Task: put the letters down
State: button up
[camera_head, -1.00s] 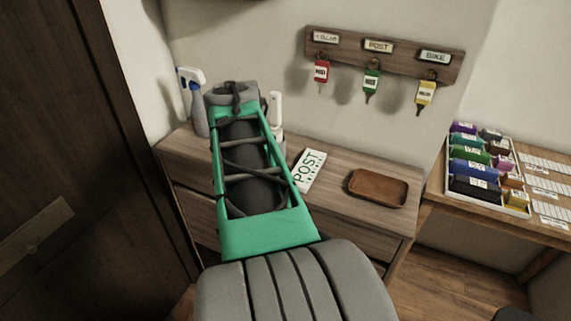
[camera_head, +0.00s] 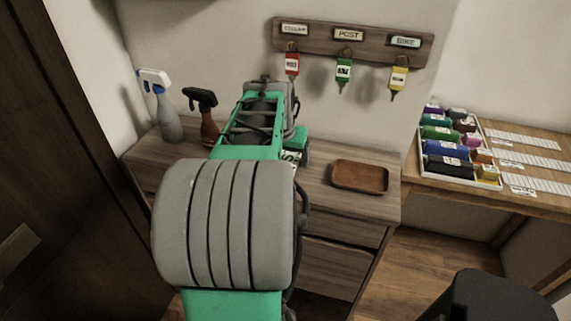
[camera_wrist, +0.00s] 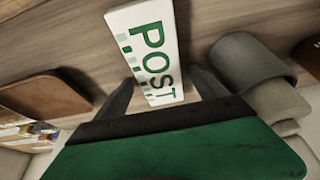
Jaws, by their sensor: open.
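A white card or packet printed POST in green (camera_wrist: 146,40) lies on the wooden dresser top (camera_head: 325,205). In the head view only a small piece of it (camera_head: 291,158) shows beside my arm. My gripper (camera_wrist: 164,82) is open, its two dark fingertips apart on either side of the card's lower end in the wrist view. The fingers do not look closed on the card. Whether they touch it or the dresser I cannot tell. No separate loose letters can be made out.
A brown tray (camera_head: 359,177) stands right of the card. Spray bottles, one grey-blue (camera_head: 168,118) and one reddish-brown (camera_head: 207,118), stand at the left. A key rack (camera_head: 350,42) with red, green and yellow tags hangs above. A side table (camera_head: 520,185) holds a crate of coloured rolls.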

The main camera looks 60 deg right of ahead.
jog(key=shift+c, duration=0.4)
jog(key=shift+r, duration=0.1)
jog(key=c, duration=1.6)
